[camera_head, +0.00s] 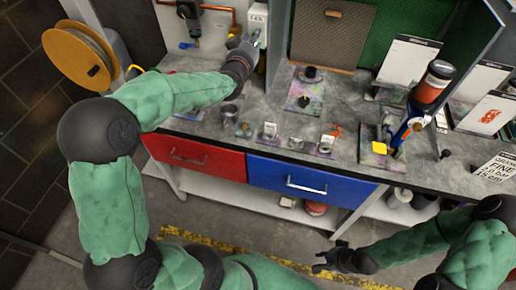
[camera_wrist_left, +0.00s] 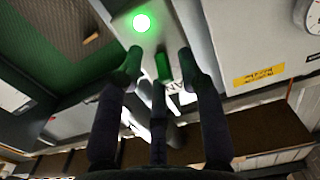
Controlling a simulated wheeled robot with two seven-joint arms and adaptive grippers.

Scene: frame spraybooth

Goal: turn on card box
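The white box with a "FAN" label (camera_head: 256,18) is mounted at the back of the bench, beside a grey upright panel. In the left wrist view a round green light (camera_wrist_left: 141,22) glows on the face of a pale box, with part of a label below it. My left gripper (camera_head: 240,42) is at the lower left of the box. My right gripper (camera_head: 326,259) is open and empty, in front of the bench.
A copper pipe with a valve (camera_head: 188,12) is left of the box. The grey bench top (camera_head: 265,105) holds several small cups and parts. A gauge (camera_wrist_left: 312,14) is at the wrist view's upper right.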

